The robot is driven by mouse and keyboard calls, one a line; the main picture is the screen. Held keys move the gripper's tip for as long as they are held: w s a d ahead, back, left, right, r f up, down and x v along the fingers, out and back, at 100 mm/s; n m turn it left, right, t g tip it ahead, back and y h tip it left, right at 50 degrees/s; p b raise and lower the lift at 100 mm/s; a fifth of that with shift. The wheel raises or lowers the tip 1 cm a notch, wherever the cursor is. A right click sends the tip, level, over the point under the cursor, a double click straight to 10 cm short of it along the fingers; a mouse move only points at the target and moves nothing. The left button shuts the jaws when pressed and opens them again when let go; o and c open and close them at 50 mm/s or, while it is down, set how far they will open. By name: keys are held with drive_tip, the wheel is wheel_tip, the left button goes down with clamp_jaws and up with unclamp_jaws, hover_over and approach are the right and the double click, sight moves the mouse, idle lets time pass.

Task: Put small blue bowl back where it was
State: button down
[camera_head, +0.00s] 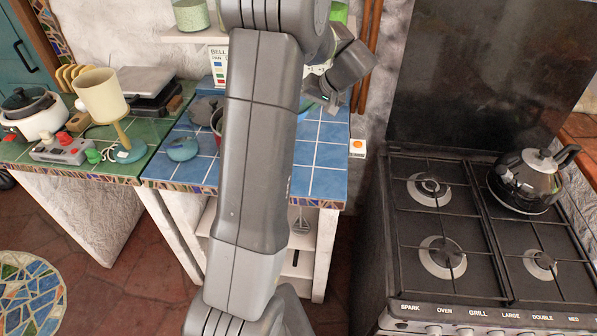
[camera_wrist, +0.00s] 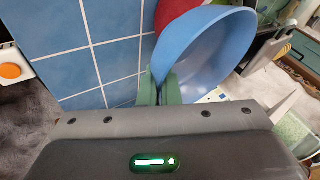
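The small blue bowl (camera_wrist: 205,48) is tilted in the wrist view, its open inside partly facing the camera. My gripper (camera_wrist: 160,88) has its two green fingers at the bowl's near rim, with the wall pinched between them. In the head view my gripper (camera_head: 328,97) is over the right part of the blue-tiled counter (camera_head: 322,150). Only a sliver of blue beside my arm, likely the bowl (camera_head: 303,115), shows there; my arm hides the rest. I cannot tell how high the bowl is above the tiles.
A red vessel (camera_head: 216,120) is partly behind my arm. A lamp (camera_head: 103,95) and a white cooker (camera_head: 32,113) stand on green tiles. A stove (camera_head: 470,225) with a kettle (camera_head: 535,175) is at right. The right-front blue tiles are clear.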

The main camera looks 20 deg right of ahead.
drive_tip(key=s+f+m+h+b, duration=0.2)
drive_tip(key=s+f+m, duration=0.1)
drive_tip(key=s, duration=0.4)
drive_tip(key=shift+t, duration=0.4)
drive_tip(key=f, duration=0.6)
drive_tip(key=f+p, duration=0.1)
drive_tip(key=f, duration=0.3)
drive_tip(key=shift+s+a, duration=0.25)
drive_tip(key=shift+a, duration=0.1)
drive_tip(key=shift+f, duration=0.15)
drive_tip(key=c, duration=1.6)
unclamp_jaws()
drive_tip(key=shift+c, duration=0.2)
drive_tip(key=shift+r, duration=0.3)
drive_tip(key=b+v, duration=0.1)
drive_tip(key=v, duration=1.1)
drive_tip(key=shift+d+f, duration=0.1)
drive_tip(key=shift+f, duration=0.05)
